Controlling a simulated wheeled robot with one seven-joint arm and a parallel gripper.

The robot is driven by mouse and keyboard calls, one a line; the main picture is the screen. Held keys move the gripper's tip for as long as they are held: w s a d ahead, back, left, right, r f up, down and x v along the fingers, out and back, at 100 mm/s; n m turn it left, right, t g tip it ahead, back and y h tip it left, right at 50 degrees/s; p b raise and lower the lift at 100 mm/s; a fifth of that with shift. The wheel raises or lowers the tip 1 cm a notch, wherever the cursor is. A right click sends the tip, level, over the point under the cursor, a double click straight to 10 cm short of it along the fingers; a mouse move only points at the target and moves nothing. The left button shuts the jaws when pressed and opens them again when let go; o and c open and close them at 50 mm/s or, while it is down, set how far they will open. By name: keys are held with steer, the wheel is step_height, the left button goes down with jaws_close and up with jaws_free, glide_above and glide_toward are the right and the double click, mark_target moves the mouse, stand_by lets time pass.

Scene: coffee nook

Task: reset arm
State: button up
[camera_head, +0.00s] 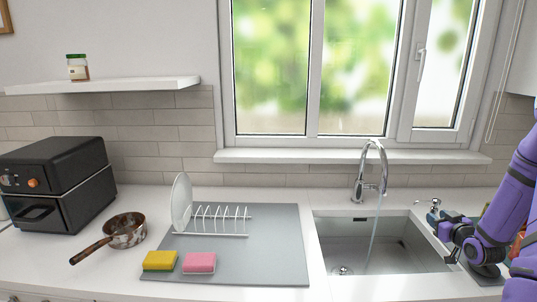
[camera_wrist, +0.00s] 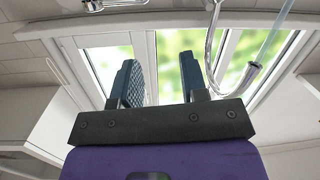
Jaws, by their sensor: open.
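My gripper (camera_head: 447,241) is at the right end of the sink, at the end of my purple arm. In the wrist view my gripper (camera_wrist: 165,82) shows its two dark fingers apart with nothing between them. Beyond the fingers are the window and the tap, seen at a steep tilt. In the head view my arm hides part of the counter at the far right.
The sink (camera_head: 385,245) lies under the tap (camera_head: 372,165), which is running. A grey mat (camera_head: 275,250) holds a rack (camera_head: 220,220) with a white plate (camera_head: 181,203), a yellow sponge (camera_head: 160,261) and a pink sponge (camera_head: 199,263). A pan (camera_head: 125,231) and black oven (camera_head: 60,180) stand left.

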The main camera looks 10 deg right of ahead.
steer(key=w+a+r+n+g, duration=0.1)
steer(key=w+a+r+g, duration=0.25)
steer(key=a+r, duration=0.55)
steer(key=s+a+r+g, duration=0.3)
steer(key=s+a+r, duration=0.1)
steer(key=a+r, duration=0.7)
steer(key=s+a+r+g+y, duration=0.1)
steer(key=s+a+r, duration=0.3)
steer(key=s+a, duration=0.5)
steer(key=s+a+r+g+y, duration=0.1)
steer(key=s+a+r+g, duration=0.2)
steer(key=s+a, duration=0.6)
steer(key=s+r, duration=0.1)
steer(key=s, duration=0.6)
steer(key=shift+s+a+r+m+y, duration=0.2)
steer(key=shift+s+m+y, duration=0.1)
steer(key=shift+m+y, duration=0.1)
steer(key=shift+o, duration=0.4)
steer(key=shift+g, duration=0.25)
